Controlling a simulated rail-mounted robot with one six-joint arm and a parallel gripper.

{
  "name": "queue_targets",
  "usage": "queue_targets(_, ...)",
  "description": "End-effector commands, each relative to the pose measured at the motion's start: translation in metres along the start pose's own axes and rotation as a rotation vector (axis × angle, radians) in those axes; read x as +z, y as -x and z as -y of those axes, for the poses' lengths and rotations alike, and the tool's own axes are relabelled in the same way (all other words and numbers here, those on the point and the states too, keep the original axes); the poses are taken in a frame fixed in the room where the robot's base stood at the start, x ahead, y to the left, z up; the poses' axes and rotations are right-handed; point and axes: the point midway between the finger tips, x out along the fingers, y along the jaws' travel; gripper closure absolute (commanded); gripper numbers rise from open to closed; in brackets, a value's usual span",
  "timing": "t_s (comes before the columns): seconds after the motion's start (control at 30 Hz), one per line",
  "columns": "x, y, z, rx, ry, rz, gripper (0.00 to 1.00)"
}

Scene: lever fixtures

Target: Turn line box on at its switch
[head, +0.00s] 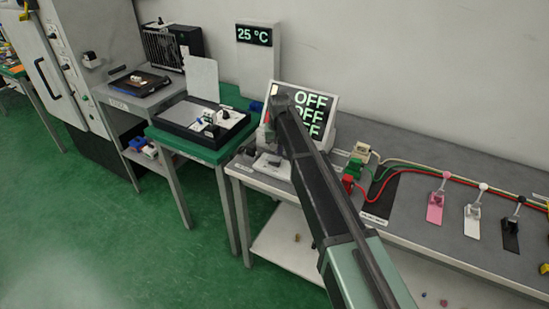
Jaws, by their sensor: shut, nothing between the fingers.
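A white slanted display box (329,104) on the grey bench reads OFF in several green lines, partly covered by my arm. I cannot read a name on it, so I cannot tell for sure that it is the line box. A pale fixture (271,163) with a small label sits on the bench in front of it; my arm hides much of it, and I cannot make out a switch lever. My gripper (266,138) is beside the display's left edge, above this fixture. It is shut and empty, small and partly hidden by my arm; I cannot tell whether it touches anything.
Red and green connectors (353,170) with cables lie right of the display. Pink (436,207), white and black lever plates stand further right. A green table (187,148) holds a black tray to the left. A panel reading 25 °C (255,36) stands behind.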

Motion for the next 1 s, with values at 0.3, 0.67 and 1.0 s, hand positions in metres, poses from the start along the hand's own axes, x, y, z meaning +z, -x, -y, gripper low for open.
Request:
queue_targets(0.3, 0.0, -0.002, 0.0, 0.0, 0.0, 0.0, 1.0)
queue_targets(0.67, 0.0, -0.007, 0.0, 0.0, 0.0, 0.0, 1.0)
queue_targets(1.0, 0.0, -0.013, 0.0, 0.0, 0.0, 0.0, 1.0)
